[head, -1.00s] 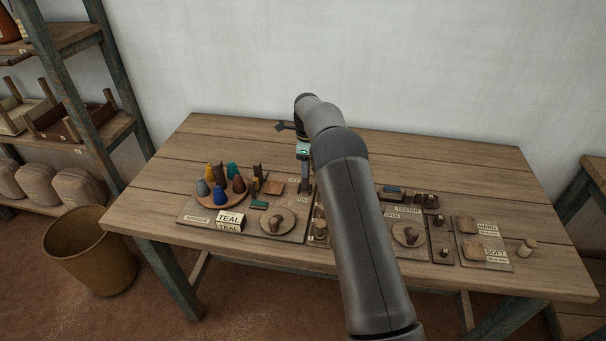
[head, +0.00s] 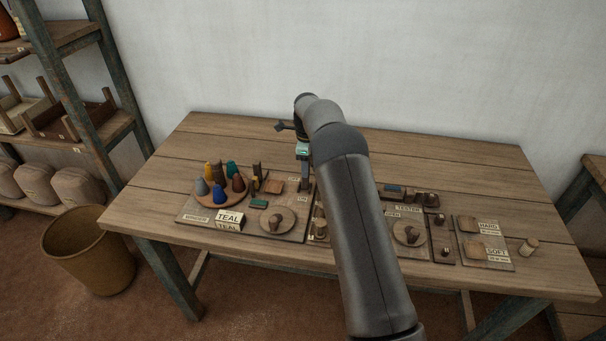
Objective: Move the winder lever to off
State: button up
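The winder panel (head: 186,217) lies on the left half of the table, with a WINDER label at its front left corner. My gripper (head: 304,187) points down over the panel's right edge, beside the small OFF and ON labels. The OFF label sits farther back and the ON label nearer. The winder lever cannot be made out; my gripper covers the spot beside these labels. The fingers are seen edge-on and small, so whether they are open, shut or touching the lever does not show.
Coloured cones stand on a round plate (head: 203,201), near a TEAL block (head: 230,218) and a round knob (head: 277,222). A tester panel (head: 408,210) and HARD/SOFT panel (head: 483,253) lie right of my arm. The table's back strip is clear. A bin (head: 88,250) stands left.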

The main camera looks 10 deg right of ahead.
jog(key=shift+r+p, duration=2.05)
jog(key=shift+r, duration=1.25)
jog(key=s+r+n, duration=0.6)
jog(key=s+r, duration=0.2)
jog(key=s, duration=0.3)
jog(key=s+r+n, duration=0.5)
jog(key=s+r, duration=0.2)
jog(key=s, duration=0.4)
jog(key=s+f+n, duration=0.2)
jog(key=s+n, duration=0.3)
jog(key=s, duration=0.7)
jog(key=s+a+f+n+t, duration=0.1)
jog(key=s+n, duration=0.5)
jog(key=s, duration=0.7)
jog(key=shift+s+a+f+b, duration=0.15)
jog(key=shift+a+f+b, duration=0.05)
jog(key=shift+f+b, duration=0.2)
